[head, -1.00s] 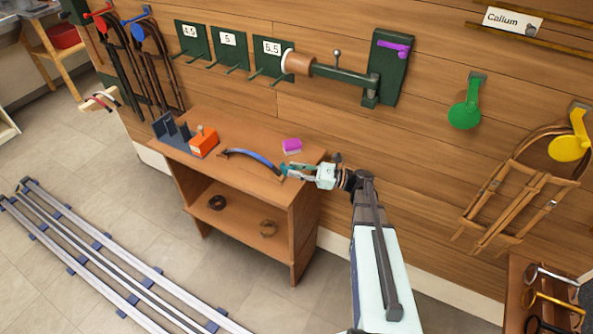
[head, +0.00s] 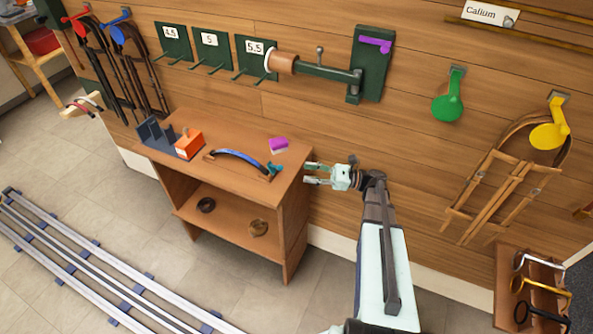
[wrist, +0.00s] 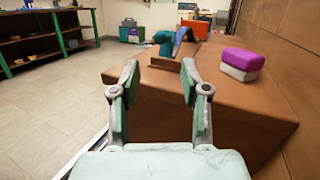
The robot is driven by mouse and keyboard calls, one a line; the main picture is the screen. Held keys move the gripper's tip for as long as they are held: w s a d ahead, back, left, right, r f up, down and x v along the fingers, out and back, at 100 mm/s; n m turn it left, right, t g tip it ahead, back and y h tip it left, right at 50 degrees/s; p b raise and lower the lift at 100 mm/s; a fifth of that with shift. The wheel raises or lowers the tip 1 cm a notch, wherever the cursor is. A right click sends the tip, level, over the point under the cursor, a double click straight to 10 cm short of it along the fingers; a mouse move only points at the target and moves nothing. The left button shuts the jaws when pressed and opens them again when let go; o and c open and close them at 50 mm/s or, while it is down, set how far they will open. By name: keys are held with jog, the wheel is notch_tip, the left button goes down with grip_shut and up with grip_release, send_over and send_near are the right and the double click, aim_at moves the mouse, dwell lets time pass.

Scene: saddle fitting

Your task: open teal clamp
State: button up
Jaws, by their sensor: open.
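The teal clamp (head: 274,171) sits at the right end of a curved strip with a blue upper face (head: 238,156) on top of the wooden cabinet. In the wrist view the teal clamp (wrist: 163,41) stands upright ahead of my fingers, with the blue strip behind it. Whether its jaws are open is too small to tell. My gripper (head: 308,173) is open and empty, just off the cabinet's right edge, with its fingers pointing left at the clamp. A clear gap lies between them. In the wrist view both fingers of my gripper (wrist: 160,68) are spread apart.
A purple-and-white block (head: 278,145) lies on the cabinet top (head: 222,127), behind the clamp. An orange block (head: 188,143) and a dark slotted stand (head: 155,136) are at the left end. A green wall bracket with a brown cylinder (head: 283,62) is above. The wall runs close behind.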

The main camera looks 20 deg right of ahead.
jog(key=shift+v, duration=1.45)
jog(key=s+a+f+n+g+h, duration=0.25)
jog(key=s+f, duration=0.25)
jog(key=f, duration=0.3)
jog(key=s+a+f+n+g+h, duration=0.25)
jog(key=s+f+n+h, duration=0.2)
jog(key=f, duration=0.35)
jog(key=s+a+f+n+g+h, duration=0.25)
jog(key=s+f, duration=0.25)
jog(key=f, duration=0.4)
jog(key=s+a+f+n+g+h, duration=0.1)
jog(key=s+f+n+g+h, duration=0.1)
jog(key=s, duration=0.6)
jog(key=s+a+f+n+g+h, duration=0.2)
jog(key=s+f+n+h, duration=0.2)
jog(key=s, duration=0.4)
jog(key=s+a+f+n+g+h, duration=0.1)
jog(key=s+f+n+g+h, duration=0.1)
jog(key=s+n, duration=0.3)
jog(key=s+f+h, duration=0.1)
jog(key=s, duration=0.2)
jog(key=shift+s+a, duration=0.3)
jog(key=shift+a, duration=0.1)
